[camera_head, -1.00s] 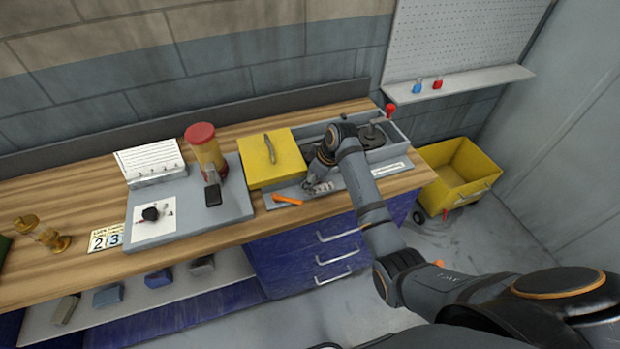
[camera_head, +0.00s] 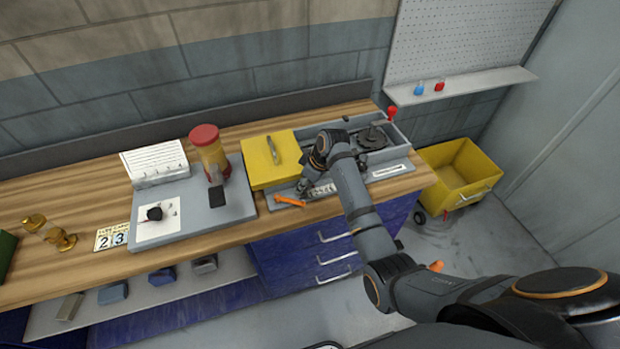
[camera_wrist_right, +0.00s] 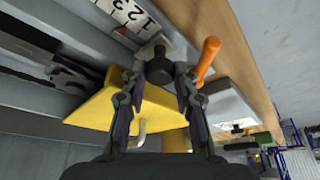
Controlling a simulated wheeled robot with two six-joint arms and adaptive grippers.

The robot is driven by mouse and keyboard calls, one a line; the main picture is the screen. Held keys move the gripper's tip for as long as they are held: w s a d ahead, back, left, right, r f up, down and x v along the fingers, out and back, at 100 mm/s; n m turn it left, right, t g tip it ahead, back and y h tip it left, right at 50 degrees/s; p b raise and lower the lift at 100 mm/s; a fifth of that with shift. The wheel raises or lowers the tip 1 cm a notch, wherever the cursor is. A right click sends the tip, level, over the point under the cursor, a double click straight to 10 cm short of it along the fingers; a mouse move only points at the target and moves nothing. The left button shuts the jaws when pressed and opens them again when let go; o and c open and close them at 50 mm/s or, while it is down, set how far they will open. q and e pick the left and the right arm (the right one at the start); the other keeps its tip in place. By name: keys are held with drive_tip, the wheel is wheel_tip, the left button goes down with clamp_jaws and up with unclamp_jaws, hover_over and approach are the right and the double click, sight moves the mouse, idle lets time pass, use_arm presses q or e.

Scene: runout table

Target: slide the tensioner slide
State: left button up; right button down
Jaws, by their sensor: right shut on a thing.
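The tensioner slide shows as a dark round knob (camera_wrist_right: 158,70) in the right wrist view, standing at a plate with a number scale (camera_wrist_right: 128,14). My right gripper (camera_wrist_right: 160,75) is shut on this knob, one finger on each side. In the head view my right gripper (camera_head: 303,188) is low at the front of the grey machine base, just right of an orange handle (camera_head: 290,201). The scale (camera_head: 322,190) shows to its right, and the knob itself is hidden there by the gripper. My left gripper is not in view.
A yellow cover (camera_head: 262,173) with a handle stands close behind and left of the gripper. An open grey housing (camera_head: 402,150) with a dark wheel and red knob lies to the right. A grey board (camera_head: 165,232) with a red-capped jar (camera_head: 210,155) stands left.

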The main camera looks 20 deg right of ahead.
drive_tip(key=c, duration=1)
unclamp_jaws()
drive_tip(key=shift+d, duration=0.1)
